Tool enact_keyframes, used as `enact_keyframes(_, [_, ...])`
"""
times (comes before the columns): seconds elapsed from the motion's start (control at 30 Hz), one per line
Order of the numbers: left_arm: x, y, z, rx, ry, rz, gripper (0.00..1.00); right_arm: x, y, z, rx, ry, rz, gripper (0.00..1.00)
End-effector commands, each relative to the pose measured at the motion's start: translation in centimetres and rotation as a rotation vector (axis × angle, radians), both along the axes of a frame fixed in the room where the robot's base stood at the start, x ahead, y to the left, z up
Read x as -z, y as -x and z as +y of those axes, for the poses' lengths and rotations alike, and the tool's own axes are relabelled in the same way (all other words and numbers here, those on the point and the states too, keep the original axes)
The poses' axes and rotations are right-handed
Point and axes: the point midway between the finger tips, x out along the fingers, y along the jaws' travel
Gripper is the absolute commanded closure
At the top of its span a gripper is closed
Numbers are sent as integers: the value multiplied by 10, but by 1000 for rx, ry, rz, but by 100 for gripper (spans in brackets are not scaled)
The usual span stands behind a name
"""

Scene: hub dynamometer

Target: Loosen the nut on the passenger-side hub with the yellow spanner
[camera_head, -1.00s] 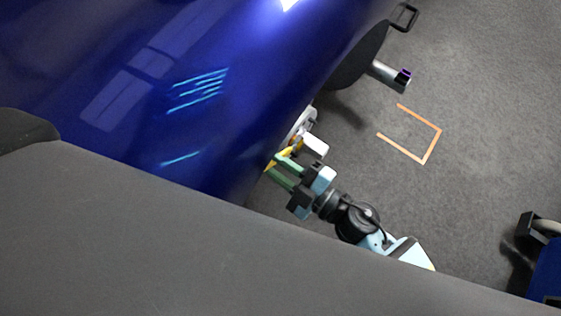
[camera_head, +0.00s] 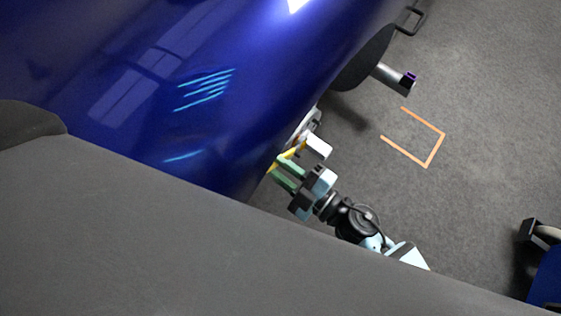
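My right gripper (camera_head: 277,164), with green fingers, is at the lower side of the blue car, beside the wheel hub (camera_head: 306,127). The yellow spanner (camera_head: 299,149) shows as a thin strip at the fingertips, running up and right towards the hub. Part of it is hidden behind the upper finger. The fingers stand a little apart with yellow between their tips; I cannot tell whether they clamp it. The nut is hidden from this view. My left gripper is not in view.
The blue car body (camera_head: 150,90) fills the upper left. A white block (camera_head: 318,147) sits just beside the hub and gripper. A grey cylinder with a purple end (camera_head: 393,77) sticks out further up. Orange floor marking (camera_head: 430,150) lies on open grey floor at right.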

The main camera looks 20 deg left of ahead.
Motion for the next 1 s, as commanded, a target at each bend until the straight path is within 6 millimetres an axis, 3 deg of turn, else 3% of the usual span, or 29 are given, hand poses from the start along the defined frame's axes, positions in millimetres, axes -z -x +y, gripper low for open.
enact_keyframes(1.0, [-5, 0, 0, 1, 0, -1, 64, 0, 3, -12, 1, 1, -1, 100])
